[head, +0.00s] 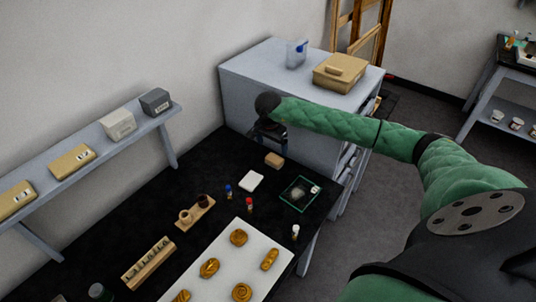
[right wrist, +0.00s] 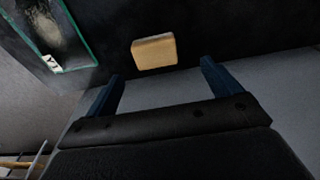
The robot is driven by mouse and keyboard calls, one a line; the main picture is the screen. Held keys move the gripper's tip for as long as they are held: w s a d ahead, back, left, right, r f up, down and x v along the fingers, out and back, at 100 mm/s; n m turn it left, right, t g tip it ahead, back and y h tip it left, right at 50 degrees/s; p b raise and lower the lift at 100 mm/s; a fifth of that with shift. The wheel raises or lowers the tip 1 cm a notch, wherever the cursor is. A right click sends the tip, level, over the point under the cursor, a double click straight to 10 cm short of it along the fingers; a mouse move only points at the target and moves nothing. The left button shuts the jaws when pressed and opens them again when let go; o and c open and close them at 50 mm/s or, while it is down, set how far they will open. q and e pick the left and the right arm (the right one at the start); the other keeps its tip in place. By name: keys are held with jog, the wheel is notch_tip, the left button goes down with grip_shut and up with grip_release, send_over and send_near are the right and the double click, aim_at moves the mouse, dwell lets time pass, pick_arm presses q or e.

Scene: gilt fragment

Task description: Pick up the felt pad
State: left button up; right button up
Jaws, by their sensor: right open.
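A small tan block with a pale top (head: 274,160), which may be the felt pad, lies on the black table near the grey cabinet. It also shows in the right wrist view (right wrist: 154,52), just beyond the fingertips and between their lines. A flat white square (head: 251,181) lies nearby; I cannot tell its material. My right gripper (head: 269,137) is above the table's far end, close to the tan block and apart from it. In the right wrist view its two blue fingers (right wrist: 161,72) are spread with nothing between them. My left gripper is not in view.
A glass tray with a tag (head: 300,194) lies right of the white square. Small bottles (head: 249,204), a wooden holder (head: 195,212) and a white board with gilt pieces (head: 227,262) stand nearer. The grey cabinet (head: 245,85) rises behind the table's far end.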

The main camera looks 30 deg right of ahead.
aim_at(274, 158)
jog(key=shift+s+f, duration=0.3)
jog(key=shift+f, duration=0.4)
jog(key=shift+w+d+f, duration=0.1)
jog(key=shift+w+f, duration=0.1)
jog(key=shift+f, duration=0.4)
jog(key=f, duration=0.4)
jog(key=shift+s+d, duration=0.2)
jog(key=shift+d, duration=0.1)
jog(key=shift+w+f, duration=0.15)
jog(key=shift+f, duration=0.2)
jog(key=c, duration=1.1)
